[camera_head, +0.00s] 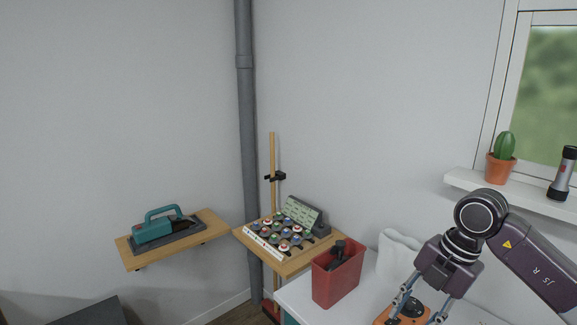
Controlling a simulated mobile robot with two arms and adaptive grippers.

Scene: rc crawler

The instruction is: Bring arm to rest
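My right arm comes in from the right side, with a dark purple link marked "JS R". My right gripper (417,312) points down over the white table at the lower right. Its two fingers stand well apart. Between and behind them shows an orange object with a round black part (411,307); the bottom edge of the picture cuts it off, and I cannot tell whether the fingers touch it. My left gripper is not in view.
A red bin (337,279) holding dark items stands on the white table (290,297), left of my gripper. Wooden shelves hold a teal tool (155,229) and a rack (290,235). A cactus (504,147) and flashlight (563,174) stand on the windowsill.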

